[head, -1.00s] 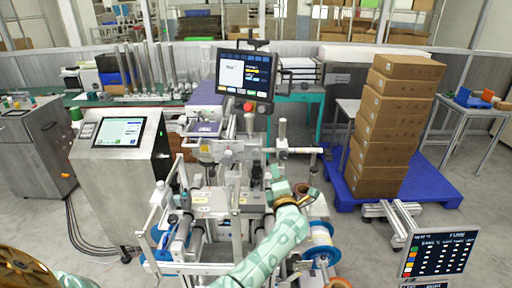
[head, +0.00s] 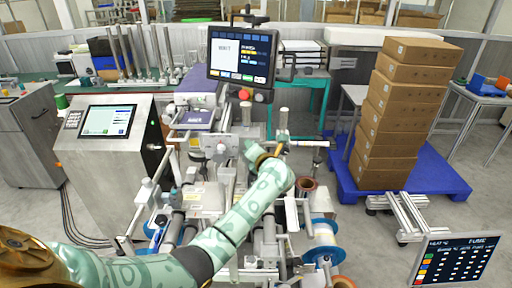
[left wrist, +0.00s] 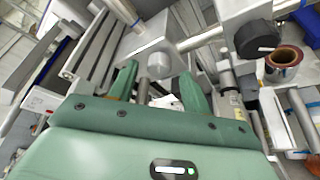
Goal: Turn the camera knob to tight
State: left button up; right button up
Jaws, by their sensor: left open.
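My left gripper (head: 254,150) reaches over the middle of the labelling machine, just below its monitor. In the left wrist view its two green fingers (left wrist: 158,88) are open and apart. A black round knob (left wrist: 257,38) sits on another metal block to the right of the fingers. I cannot tell for certain which part is the camera knob. My right gripper is out of view.
The monitor (head: 242,55) with a red button below stands behind my gripper. Posts and a crossbar (head: 300,142) are close on its right. A brown roll (head: 306,186) and a white-and-blue reel (head: 322,232) are lower right. Stacked boxes (head: 390,130) stand farther right.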

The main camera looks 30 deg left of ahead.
pick_arm(q)
jog(key=shift+w+a+f, duration=0.15)
jog(key=shift+w+a, duration=0.25)
jog(key=shift+s, duration=0.1)
jog(key=shift+c, duration=0.3)
jog(key=c, duration=0.9)
jog(key=shift+c, duration=0.2)
jog(key=shift+m, duration=0.3)
jog(key=shift+f+m+t+y+b, duration=0.2)
jog(key=shift+m+t+y, duration=0.5)
jog(key=shift+m, duration=1.8)
jog(key=shift+f+m+t+y+b, duration=0.15)
jog(key=shift+m+t+y, duration=0.5)
jog(key=shift+m, duration=1.85)
jog(key=shift+f+m+t+y+b, duration=0.2)
jog(key=shift+m+t+y, duration=0.45)
jog(key=shift+m, duration=1.85)
jog(key=shift+m+y, duration=0.3)
